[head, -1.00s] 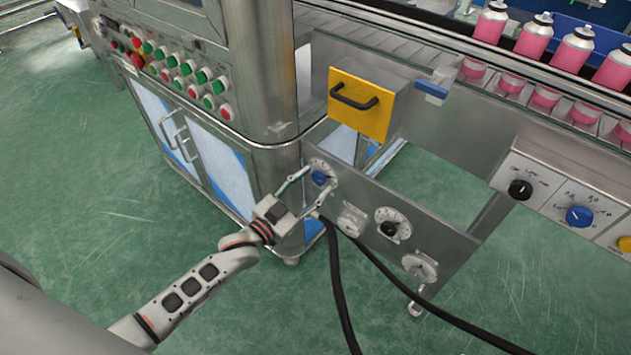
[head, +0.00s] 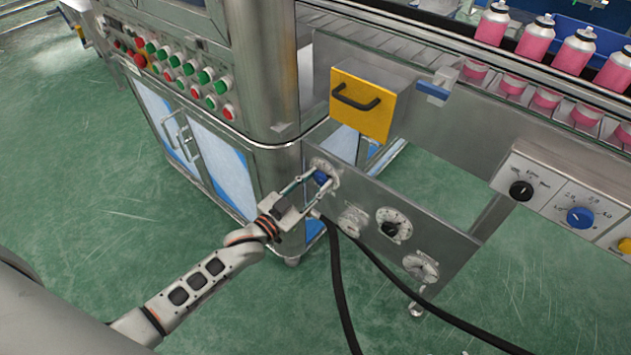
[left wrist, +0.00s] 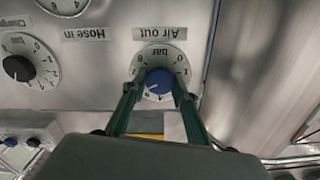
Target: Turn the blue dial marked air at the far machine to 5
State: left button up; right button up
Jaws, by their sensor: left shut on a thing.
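The blue dial (head: 320,177) sits at the upper left of the low metal panel on the far machine. In the left wrist view the dial (left wrist: 158,83) appears upside down, on a white numbered scale marked bar, by a label (left wrist: 160,34) reading "Air out". A pale pointer mark shows on the knob, but I cannot read its exact number. My left gripper (head: 324,181) is shut on the blue dial, one finger on each side. The fingers (left wrist: 158,78) partly cover the scale. My right gripper is not in view.
A black-knobbed dial (head: 390,228) and gauges (head: 420,267) share the panel. Black hoses (head: 342,290) hang in front of it. A yellow box (head: 360,105) with a black handle is above. Another blue knob (head: 579,217) is on the right control box. The green floor is open.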

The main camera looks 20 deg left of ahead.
pick_arm(q)
jog(key=shift+r+n+p, duration=0.25)
jog(key=shift+n+p, duration=0.1)
jog(key=shift+n, duration=0.35)
jog(key=n+p, duration=0.1)
jog(key=n, duration=0.1)
jog(key=shift+f+n, duration=0.1)
jog(key=shift+n, duration=0.3)
jog(key=shift+n+p, duration=0.3)
jog(key=shift+n, duration=0.2)
jog(key=shift+f+n, duration=0.15)
jog(key=shift+n, duration=0.25)
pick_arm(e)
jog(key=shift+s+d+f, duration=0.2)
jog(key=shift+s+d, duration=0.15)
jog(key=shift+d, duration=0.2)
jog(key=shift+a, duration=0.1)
pick_arm(q)
jog(key=o, duration=1.1)
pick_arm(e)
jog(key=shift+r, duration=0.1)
pick_arm(q)
jog(key=shift+s, duration=0.1)
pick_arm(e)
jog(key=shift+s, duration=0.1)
